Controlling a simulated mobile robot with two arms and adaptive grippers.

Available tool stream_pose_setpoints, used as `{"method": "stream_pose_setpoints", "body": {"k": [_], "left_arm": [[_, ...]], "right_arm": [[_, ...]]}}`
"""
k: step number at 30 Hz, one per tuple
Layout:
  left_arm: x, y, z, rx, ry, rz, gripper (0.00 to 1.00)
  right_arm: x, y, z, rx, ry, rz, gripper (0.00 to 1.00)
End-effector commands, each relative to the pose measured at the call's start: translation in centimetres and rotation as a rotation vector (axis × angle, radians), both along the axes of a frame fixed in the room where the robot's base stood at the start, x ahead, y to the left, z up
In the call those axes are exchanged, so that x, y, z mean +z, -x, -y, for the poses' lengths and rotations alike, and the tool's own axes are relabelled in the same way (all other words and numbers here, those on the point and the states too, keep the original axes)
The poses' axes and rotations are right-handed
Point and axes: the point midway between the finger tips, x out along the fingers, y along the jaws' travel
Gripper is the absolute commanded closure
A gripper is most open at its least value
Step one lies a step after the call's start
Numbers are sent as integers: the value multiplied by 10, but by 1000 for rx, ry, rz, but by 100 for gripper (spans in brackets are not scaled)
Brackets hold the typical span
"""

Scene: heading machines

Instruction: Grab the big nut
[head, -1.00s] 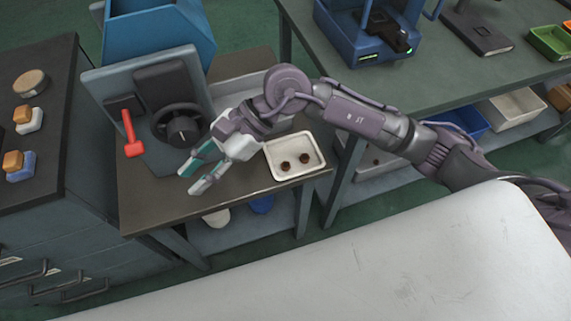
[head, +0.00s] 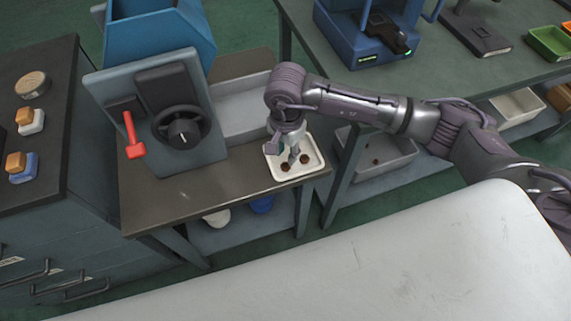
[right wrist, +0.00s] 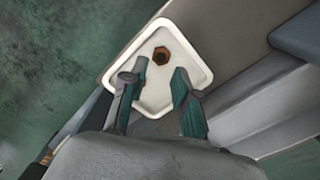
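A white tray (head: 314,167) on the small table holds two brown nuts. One nut (head: 285,167) lies to the left and the other nut (head: 304,158) to the right; I cannot tell from their size which is the big one. My right gripper (head: 293,163) points down over the tray between the two nuts. In the right wrist view its fingers (right wrist: 161,77) are apart with nothing seen between them. My left gripper is not in view.
A machine with a black wheel (head: 181,129) and red lever (head: 134,137) stands left of the tray. A grey bin (head: 240,108) lies behind. A larger workbench (head: 440,85) is at the right. The tabletop's front left is clear.

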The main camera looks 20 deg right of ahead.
Motion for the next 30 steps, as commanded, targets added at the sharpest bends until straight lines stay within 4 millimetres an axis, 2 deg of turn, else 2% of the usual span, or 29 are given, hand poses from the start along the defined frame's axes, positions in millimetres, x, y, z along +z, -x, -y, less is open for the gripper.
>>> {"method": "stream_pose_setpoints", "body": {"k": [7,12,20,26,30], "left_arm": [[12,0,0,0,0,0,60],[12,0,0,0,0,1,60],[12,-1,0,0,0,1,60],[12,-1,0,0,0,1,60],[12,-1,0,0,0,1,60]], "right_arm": [[-30,-2,2,-3,0,-6,70],[-50,-2,2,-1,-1,-3,70],[-53,-3,2,0,-1,-1,70],[-53,-3,2,0,-1,-1,100],[-52,-3,2,-1,-1,-1,100]]}}
